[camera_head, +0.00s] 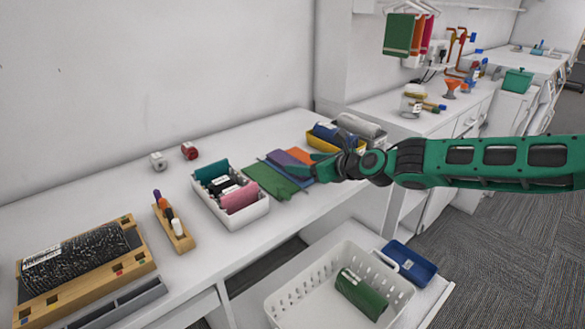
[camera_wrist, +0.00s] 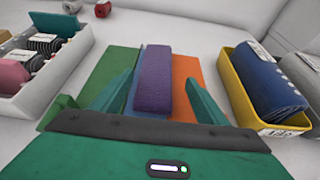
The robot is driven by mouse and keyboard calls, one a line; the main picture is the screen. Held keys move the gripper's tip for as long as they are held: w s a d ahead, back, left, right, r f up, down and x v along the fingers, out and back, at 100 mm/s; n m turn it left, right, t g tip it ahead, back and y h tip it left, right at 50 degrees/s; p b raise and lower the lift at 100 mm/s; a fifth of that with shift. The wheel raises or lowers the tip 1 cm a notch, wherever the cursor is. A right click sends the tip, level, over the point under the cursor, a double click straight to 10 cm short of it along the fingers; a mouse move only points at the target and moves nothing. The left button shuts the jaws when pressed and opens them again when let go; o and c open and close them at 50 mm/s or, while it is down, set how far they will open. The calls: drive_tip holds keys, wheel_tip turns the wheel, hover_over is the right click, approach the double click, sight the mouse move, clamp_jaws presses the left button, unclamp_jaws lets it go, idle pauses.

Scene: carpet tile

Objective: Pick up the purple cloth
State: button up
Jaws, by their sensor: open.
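The purple cloth (camera_wrist: 154,80) lies folded on top of a row of flat coloured cloths on the white table, and it also shows in the head view (camera_head: 284,158). In the wrist view a green cloth (camera_wrist: 113,65) lies to its left, a blue strip (camera_wrist: 131,100) shows beside it, and an orange cloth (camera_wrist: 187,70) lies to its right. My gripper (camera_wrist: 158,80) is open, with its green fingers on either side of the purple cloth and nothing held. Whether the fingers touch the cloths is not clear.
A white bin (camera_head: 256,211) with rolled cloths stands left of the row. A yellow bin (camera_wrist: 238,90) with a blue roll (camera_wrist: 270,83) stands close on the right. A white basket (camera_head: 284,304) with a green roll sits lower in front. The left back table is mostly clear.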

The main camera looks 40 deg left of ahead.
sight(292, 162)
drive_tip(key=shift+x, duration=2.8)
drive_tip(key=shift+s, duration=0.2)
drive_tip(key=shift+r, duration=0.1)
drive_tip(key=c, duration=1.2)
